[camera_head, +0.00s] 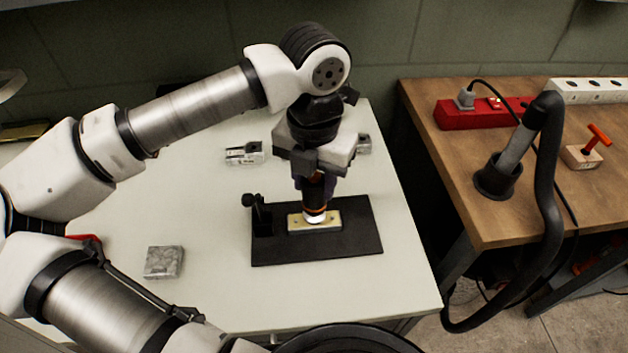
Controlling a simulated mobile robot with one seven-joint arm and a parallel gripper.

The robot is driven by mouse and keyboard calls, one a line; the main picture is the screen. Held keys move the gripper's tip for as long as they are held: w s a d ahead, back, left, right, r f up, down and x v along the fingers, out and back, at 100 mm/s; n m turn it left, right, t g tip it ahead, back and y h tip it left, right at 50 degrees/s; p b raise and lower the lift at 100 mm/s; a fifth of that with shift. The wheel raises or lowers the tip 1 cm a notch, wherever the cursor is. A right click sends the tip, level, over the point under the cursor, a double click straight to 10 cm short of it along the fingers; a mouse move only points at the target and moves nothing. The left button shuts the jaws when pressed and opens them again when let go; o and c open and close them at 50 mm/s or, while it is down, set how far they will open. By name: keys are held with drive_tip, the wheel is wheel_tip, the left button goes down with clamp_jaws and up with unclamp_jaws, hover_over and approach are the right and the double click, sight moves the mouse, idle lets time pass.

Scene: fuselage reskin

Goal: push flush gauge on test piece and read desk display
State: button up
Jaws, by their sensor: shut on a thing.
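The flush gauge (315,204) is a dark upright tool with an orange ring and a pale lower end. My gripper (315,182) is shut on it from above. The gauge's lower end is at the top of the test piece (299,225), a small cream block with dark marks; I cannot tell how firmly it presses. The test piece lies on a black base plate (355,238) with a small black clamp or knob at its left. No lit desk display or reading can be made out; my arm hides part of the desk behind.
The white desk (210,290) also holds a grey block (164,262) at front left and a small metal device (244,153) behind. A wooden bench (440,130) at right carries a red power strip (470,113), a black hose (545,200) and an orange-handled tool (590,148).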

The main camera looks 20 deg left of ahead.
drive_tip(key=shift+r+p, duration=1.15)
drive_tip(key=shift+r, duration=1.65)
drive_tip(key=shift+f, duration=0.1)
